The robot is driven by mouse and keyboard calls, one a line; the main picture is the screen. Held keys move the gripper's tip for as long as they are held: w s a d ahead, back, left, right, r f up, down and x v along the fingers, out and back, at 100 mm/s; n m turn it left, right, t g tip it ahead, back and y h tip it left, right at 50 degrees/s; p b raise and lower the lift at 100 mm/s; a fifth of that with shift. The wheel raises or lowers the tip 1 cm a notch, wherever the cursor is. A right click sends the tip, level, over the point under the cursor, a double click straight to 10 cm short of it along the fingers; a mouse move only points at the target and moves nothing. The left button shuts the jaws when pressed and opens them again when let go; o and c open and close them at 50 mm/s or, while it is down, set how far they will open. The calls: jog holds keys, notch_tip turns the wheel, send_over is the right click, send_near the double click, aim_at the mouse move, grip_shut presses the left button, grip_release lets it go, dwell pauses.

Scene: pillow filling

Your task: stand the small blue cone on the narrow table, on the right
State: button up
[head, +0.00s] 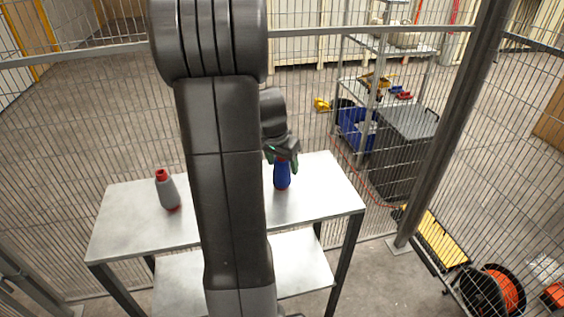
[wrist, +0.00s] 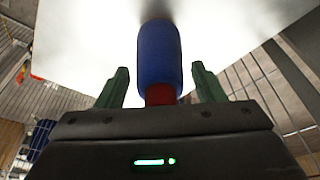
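The small blue cone (head: 282,175) is upright at the right part of the narrow table (head: 325,185), and looks like a rounded blue body with a red top. In the wrist view the blue body (wrist: 160,58) has its red end (wrist: 160,94) nearest my gripper. Its far end meets a dark shadow on the pale tabletop (wrist: 90,40); I cannot tell for sure that it touches. My gripper (head: 281,157) is over its top, pointing down. The green fingers (wrist: 160,87) are on either side of the red end, with a visible gap on both sides.
A grey bottle-like piece with a red top (head: 167,190) stands at the table's left. My arm hides the table's middle. A lower shelf (head: 300,262) lies under the tabletop. Wire fencing and a grey post (head: 445,130) stand behind and to the right.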

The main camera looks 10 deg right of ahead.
jog(key=shift+r, duration=0.5)
jog(key=v, duration=1.1)
jog(key=shift+r, duration=0.15)
dwell(0.8)
